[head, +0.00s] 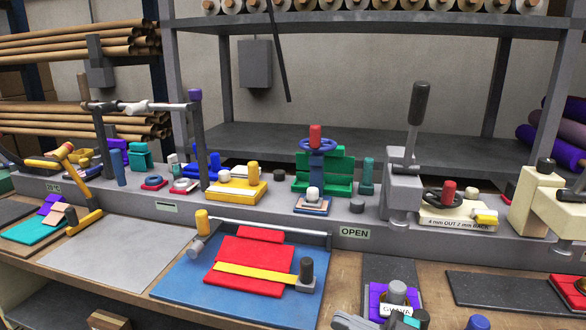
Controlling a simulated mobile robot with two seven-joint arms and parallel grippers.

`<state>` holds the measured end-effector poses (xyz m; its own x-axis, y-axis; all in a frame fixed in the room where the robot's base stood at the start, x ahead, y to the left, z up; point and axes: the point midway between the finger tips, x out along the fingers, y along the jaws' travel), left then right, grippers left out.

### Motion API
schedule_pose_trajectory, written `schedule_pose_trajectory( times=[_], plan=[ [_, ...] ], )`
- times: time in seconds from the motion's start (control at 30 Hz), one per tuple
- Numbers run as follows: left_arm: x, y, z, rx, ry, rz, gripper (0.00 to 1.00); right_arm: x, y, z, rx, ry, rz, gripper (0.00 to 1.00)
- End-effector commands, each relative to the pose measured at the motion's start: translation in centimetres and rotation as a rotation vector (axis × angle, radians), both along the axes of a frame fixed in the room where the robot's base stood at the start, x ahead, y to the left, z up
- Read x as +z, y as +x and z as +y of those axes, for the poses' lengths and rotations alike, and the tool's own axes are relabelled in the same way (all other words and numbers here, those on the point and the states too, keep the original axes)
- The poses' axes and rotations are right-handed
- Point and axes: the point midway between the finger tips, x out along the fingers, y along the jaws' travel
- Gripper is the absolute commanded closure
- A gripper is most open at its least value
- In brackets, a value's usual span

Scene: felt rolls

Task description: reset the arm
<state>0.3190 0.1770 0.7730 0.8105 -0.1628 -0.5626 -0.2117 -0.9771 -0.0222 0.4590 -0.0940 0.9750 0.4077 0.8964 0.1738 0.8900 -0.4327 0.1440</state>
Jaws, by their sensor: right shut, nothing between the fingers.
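Several fixtures with arms or levers stand on the grey bench ledge. A grey lever press (404,180) has its black-handled lever (417,110) standing nearly upright. A yellow-handled arm (60,158) is at the far left. A yellow bar (262,278) lies across red felt (236,262) on a blue mat (180,287), with a black knob (306,270) at its right end. I cannot tell which one the task calls the arm. My right gripper (385,320) appears at the bottom edge, partly cut off, shut and empty, near a purple block (376,297). My left gripper is out of view.
An OPEN label (354,232) is on the ledge front. A cream press (538,190) stands at the right. A dark mat (495,289) lies front right and a bare grey mat (118,250) front left. Shelving (350,140) with rolls stands behind.

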Motion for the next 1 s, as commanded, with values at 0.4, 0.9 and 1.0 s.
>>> schedule_pose_trajectory(
  times=[0.4,0.9,1.0],
  plan=[
    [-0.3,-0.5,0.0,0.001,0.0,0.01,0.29,-13.6,-6.1,-6.0,-0.827,-0.145,0.415,1.0],
    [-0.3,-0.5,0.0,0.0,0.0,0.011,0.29,-20.5,-14.5,-8.4,-0.921,-0.405,0.715,1.0],
    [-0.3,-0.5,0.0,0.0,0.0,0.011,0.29,-20.5,-14.4,-8.4,-0.92,-0.406,0.714,1.0]
  ],
)
